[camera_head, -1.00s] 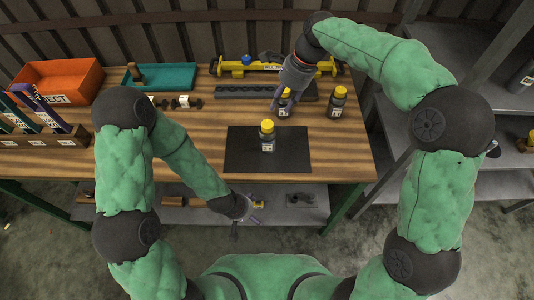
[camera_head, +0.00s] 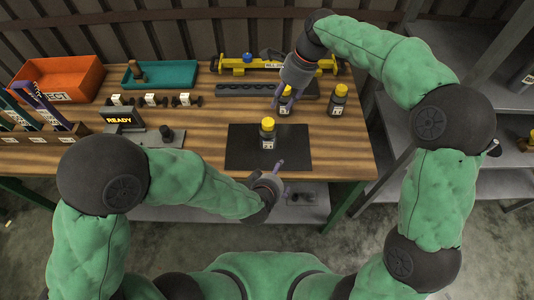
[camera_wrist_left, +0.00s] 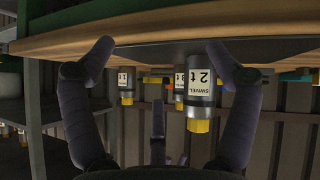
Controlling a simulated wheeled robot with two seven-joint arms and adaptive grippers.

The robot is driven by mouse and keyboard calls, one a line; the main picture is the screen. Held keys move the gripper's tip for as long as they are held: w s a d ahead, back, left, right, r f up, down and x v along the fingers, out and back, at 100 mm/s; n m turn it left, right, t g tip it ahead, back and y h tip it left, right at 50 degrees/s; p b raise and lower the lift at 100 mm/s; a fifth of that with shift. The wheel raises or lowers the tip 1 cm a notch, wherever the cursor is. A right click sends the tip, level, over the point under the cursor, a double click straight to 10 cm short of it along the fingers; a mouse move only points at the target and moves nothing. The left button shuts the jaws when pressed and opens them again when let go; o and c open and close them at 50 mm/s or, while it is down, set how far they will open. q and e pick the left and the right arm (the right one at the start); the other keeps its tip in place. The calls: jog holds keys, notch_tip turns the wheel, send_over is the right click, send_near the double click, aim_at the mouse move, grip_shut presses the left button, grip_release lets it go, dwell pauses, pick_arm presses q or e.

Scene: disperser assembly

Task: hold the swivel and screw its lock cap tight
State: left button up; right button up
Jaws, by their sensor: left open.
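A swivel (camera_head: 268,139), a dark grey cylinder with a white label and a yellow cap (camera_head: 267,123), stands upright on the black mat (camera_head: 240,155). In the upside-down left wrist view the swivel (camera_wrist_left: 201,88) reads "SWIVEL 2 t", nearer the right-hand finger. My left gripper (camera_head: 282,180) is open and empty at the table's front edge, just in front of the mat and apart from the swivel. My right gripper (camera_head: 294,90) is behind the mat, over or beside another yellow-capped swivel (camera_head: 286,106). Whether it touches that one is unclear.
A third yellow-capped swivel (camera_head: 338,103) stands at the right. Behind are a yellow bar tool (camera_head: 236,66) and a dark slotted rail (camera_head: 240,91).

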aim_at(272, 136)
pick_arm(q)
jog(key=w+a+r+m+t, duration=0.1)
jog(key=w, duration=0.1)
jog(key=w+a+r+m+t+y, duration=0.1)
jog(key=r+t, duration=0.1)
jog(key=w+r+m+t, duration=0.1)
jog(key=w+r, duration=0.1)
jog(key=shift+w+a+m, duration=0.3)
jog(key=shift+a, duration=0.1)
jog(key=shift+t, duration=0.3)
jog(key=x, duration=1)
jog(key=shift+w+f, duration=0.2)
jog(key=shift+w, duration=0.15)
jog(key=c, duration=1.3)
